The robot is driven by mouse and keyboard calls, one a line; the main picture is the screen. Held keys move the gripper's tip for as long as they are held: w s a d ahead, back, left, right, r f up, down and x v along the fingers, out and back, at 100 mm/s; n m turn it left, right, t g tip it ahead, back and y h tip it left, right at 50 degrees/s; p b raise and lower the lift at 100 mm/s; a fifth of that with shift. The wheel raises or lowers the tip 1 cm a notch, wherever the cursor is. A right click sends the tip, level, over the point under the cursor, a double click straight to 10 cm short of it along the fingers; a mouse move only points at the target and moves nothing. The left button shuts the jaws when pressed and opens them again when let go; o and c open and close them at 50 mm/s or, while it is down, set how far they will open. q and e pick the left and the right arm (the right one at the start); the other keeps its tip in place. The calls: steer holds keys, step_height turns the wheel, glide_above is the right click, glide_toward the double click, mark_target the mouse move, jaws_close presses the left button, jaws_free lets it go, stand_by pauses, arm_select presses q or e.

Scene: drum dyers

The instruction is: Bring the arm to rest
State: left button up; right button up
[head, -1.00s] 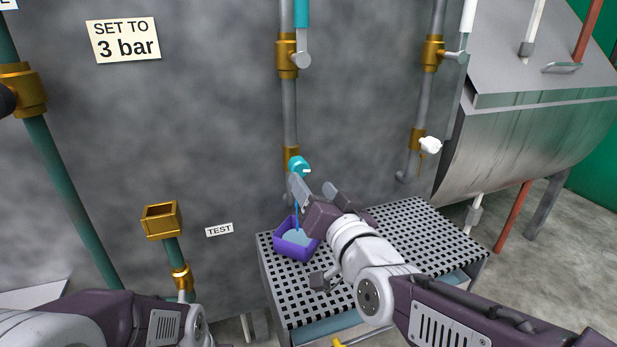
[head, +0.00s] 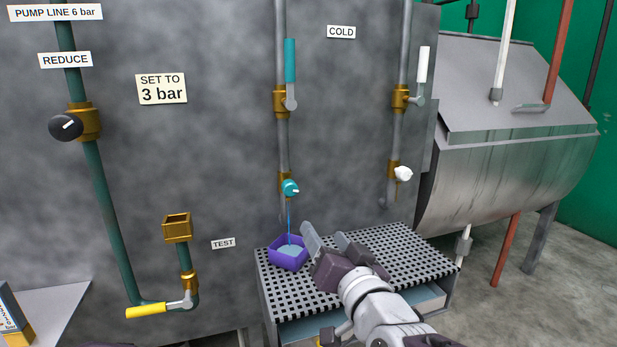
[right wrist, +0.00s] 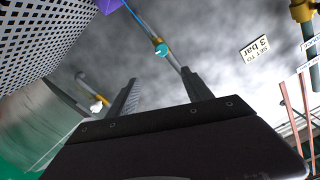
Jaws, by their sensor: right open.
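My right gripper (head: 325,236) is open and empty above the perforated grate, just right of the purple tub and below the teal tap. In the right wrist view its two fingers (right wrist: 158,76) stand apart with nothing between them. The purple tub (head: 277,257) sits on the grate's left part and holds pale water. A thin blue stream (head: 289,222) runs from the teal tap knob (head: 290,188) into the tub. The teal tap also shows in the right wrist view (right wrist: 161,50). My left gripper is out of view.
The grate (head: 410,250) stands against the grey wall. A white tap knob (head: 403,174) is above its right side, with a steel drum (head: 515,165) farther right. At left are a black regulator knob (head: 66,127), a brass cup (head: 177,228) and a yellow lever (head: 146,311).

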steer(key=w+d+f+g+h, duration=0.1)
steer(key=d+f+g, duration=0.1)
steer(key=d+f, duration=0.35)
steer(key=w+d+f+m+g+h, duration=0.1)
steer(key=d+f+g+h, duration=0.1)
steer(key=f, duration=0.6)
steer(key=d+f+g+h, duration=0.1)
steer(key=d+f+g, duration=0.15)
steer(key=f, duration=0.35)
steer(key=s+d+f+n+g+h, duration=0.15)
steer(key=s+f+g, duration=0.25)
steer(key=s+f, duration=0.4)
steer(key=s+d+f+n+g+y, duration=0.1)
steer(key=s+d+f+g, duration=0.25)
steer(key=s+f, duration=0.45)
arm_select(q)
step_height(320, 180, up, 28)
steer(key=p, duration=2.8)
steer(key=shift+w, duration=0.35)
arm_select(e)
step_height(320, 180, up, 28)
steer(key=s+g, duration=0.2)
steer(key=shift+s+a+r, duration=0.15)
steer(key=shift+s+a, duration=0.2)
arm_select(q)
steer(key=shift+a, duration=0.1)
arm_select(e)
steer(key=shift+w+h, duration=0.1)
steer(key=shift+h, duration=0.15)
